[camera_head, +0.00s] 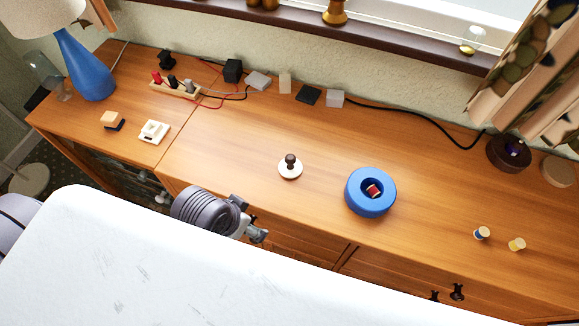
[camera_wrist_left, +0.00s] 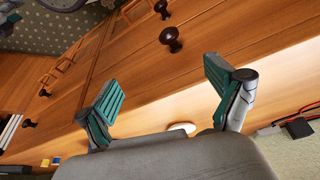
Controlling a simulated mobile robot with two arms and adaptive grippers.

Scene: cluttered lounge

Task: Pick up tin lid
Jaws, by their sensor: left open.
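The tin lid (camera_head: 290,172) looks like a small white disc with a dark brown knob, lying on the wooden cabinet top near its middle. Part of a pale disc (camera_wrist_left: 182,127), likely the lid, shows in the left wrist view, the rest hidden behind the gripper body. My left gripper (camera_head: 258,235) is at the cabinet's front edge, in front and to the left of the lid and apart from it. In the left wrist view its green-padded fingers (camera_wrist_left: 165,95) are spread wide with nothing between them. My right gripper is not in view.
A blue ring (camera_head: 358,203) with a red spool inside stands right of the lid. Two small spools (camera_head: 482,233) lie farther right. A blue lamp (camera_head: 85,68), a white switch (camera_head: 153,132), and cables with small blocks are left and behind. The wood around the lid is clear.

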